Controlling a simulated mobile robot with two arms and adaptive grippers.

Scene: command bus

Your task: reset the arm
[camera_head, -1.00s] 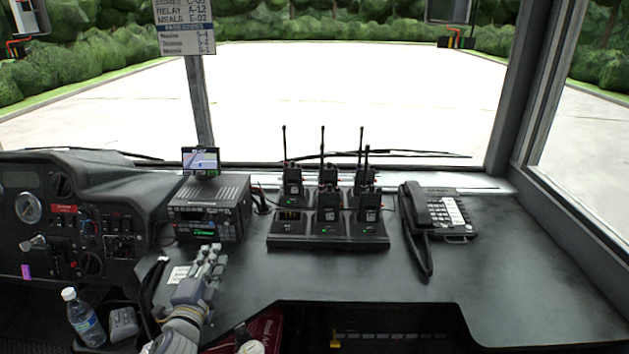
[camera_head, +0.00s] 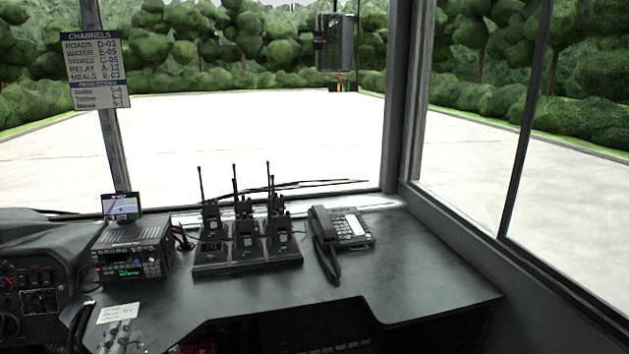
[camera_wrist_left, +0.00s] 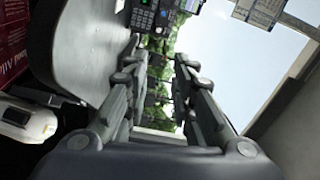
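My left gripper (camera_head: 120,337) shows only in part at the bottom left edge of the head view, just in front of a small paper note (camera_head: 118,312) on the dark counter. In the left wrist view its two fingers (camera_wrist_left: 160,75) stand apart with nothing between them, so it is open and empty. Beyond the fingertips the wrist view shows a keypad device, greenery and the bright window. Most of my left arm lies outside the head view. My right gripper is in neither view.
A radio unit (camera_head: 133,250) with a small screen stands behind the note. A charger dock (camera_head: 246,264) holds several handheld radios. A desk phone (camera_head: 345,228) sits to their right. The counter front right (camera_head: 420,275) is clear. A channels sign (camera_head: 95,68) hangs on the window post.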

